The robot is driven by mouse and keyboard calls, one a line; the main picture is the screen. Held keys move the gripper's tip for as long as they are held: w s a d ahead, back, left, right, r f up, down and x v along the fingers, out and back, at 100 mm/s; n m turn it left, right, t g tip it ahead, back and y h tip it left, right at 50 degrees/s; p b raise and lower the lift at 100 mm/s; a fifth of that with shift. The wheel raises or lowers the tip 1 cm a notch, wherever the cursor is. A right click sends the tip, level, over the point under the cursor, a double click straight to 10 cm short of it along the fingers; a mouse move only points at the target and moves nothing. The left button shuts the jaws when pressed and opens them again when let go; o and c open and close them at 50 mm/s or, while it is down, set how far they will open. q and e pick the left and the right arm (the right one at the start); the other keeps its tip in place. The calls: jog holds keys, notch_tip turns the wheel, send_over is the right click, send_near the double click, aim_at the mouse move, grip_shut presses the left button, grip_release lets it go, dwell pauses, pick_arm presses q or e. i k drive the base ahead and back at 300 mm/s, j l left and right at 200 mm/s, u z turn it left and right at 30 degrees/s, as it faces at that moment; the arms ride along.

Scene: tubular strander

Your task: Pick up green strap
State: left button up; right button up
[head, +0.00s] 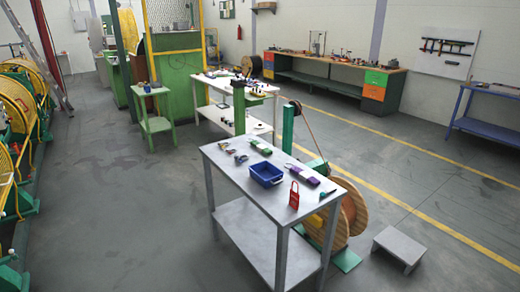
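A grey table (218,161) stands ahead of me, a little right of the middle. Small green items lie on its top. One is a long green piece (261,147) with a dark end, near the far edge. Another is a green and purple piece (304,176) near the right edge. A small dark green item (328,194) lies at the near right corner. They are too small to tell which is the green strap. Neither of my grippers shows in the head view.
A blue bin (266,174) and an upright red tag-like item (294,195) stand on the table. Small tools (240,158) lie at its left. A wooden reel (350,205) and a low grey step (400,244) are to its right. The floor left of the table is clear.

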aim_at(260, 147)
jog(key=i+j+u, duration=0.5)
jog(key=i, duration=0.2)
jog(key=i+u, duration=0.5)
jog(key=i, duration=1.75)
jog(key=i+z, duration=0.6)
jog(key=z, duration=0.25)
jog(key=i+j+z, duration=0.1)
jog(key=i+z, duration=0.3)
jog(key=i+l+z, duration=0.1)
jog(key=i+z, duration=0.35)
jog(key=k, duration=0.1)
